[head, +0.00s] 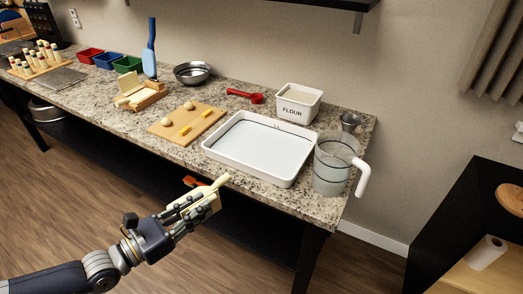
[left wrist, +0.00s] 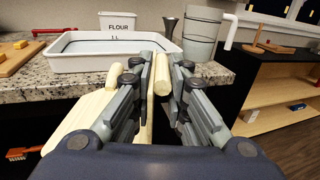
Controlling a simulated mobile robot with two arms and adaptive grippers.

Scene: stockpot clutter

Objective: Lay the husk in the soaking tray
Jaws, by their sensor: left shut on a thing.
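The soaking tray (head: 242,168) is a white, shallow rectangular tray of clear liquid on the granite counter. Its front wall also shows in the left wrist view (left wrist: 80,65). My left gripper (head: 205,200) is in front of the counter edge, short of the tray and apart from it. Its fingers (left wrist: 160,80) are shut on a pale cream piece, which I take as the husk (head: 212,206). The husk shows as a flat part left of the fingers (left wrist: 82,124) and a narrow, rod-like part between them. The fingers hide some of it. My right gripper is not in view.
A clear jug (head: 333,165) with a white handle stands close to the tray's right. A flour bin (head: 298,103) is behind it, and a wooden board (head: 187,124) with dough balls and yellow sticks is to its left. The counter's front edge lies between gripper and tray.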

